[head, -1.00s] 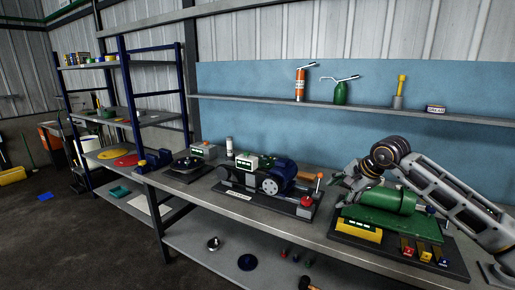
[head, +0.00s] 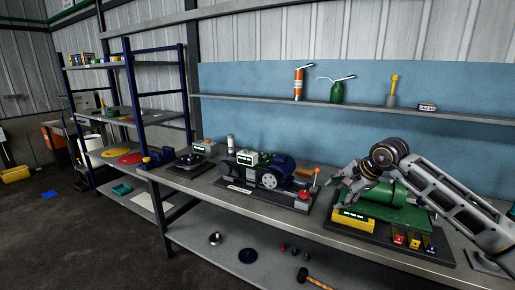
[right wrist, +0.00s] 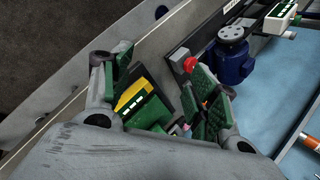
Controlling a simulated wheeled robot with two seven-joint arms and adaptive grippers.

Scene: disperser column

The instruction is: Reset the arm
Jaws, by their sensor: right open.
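My grey right arm (head: 435,190) comes in from the right above the workbench. My right gripper (head: 343,186) hangs by the left end of a green cylinder machine (head: 387,194) on a dark base. In the right wrist view the gripper (right wrist: 160,72) has its two green-padded fingers spread wide, with nothing held between them. The yellow and green box (right wrist: 135,97) of the machine shows below and beyond the fingers. Much of the machine is hidden there by the gripper body. My left gripper is not in view.
A blue motor machine (head: 275,175) with a red button (head: 303,194) stands left of the gripper on the grey bench (head: 205,193). A wall shelf (head: 270,99) carries an orange can (head: 298,83) and a green oil can (head: 336,92). Small items lie on the lower shelf.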

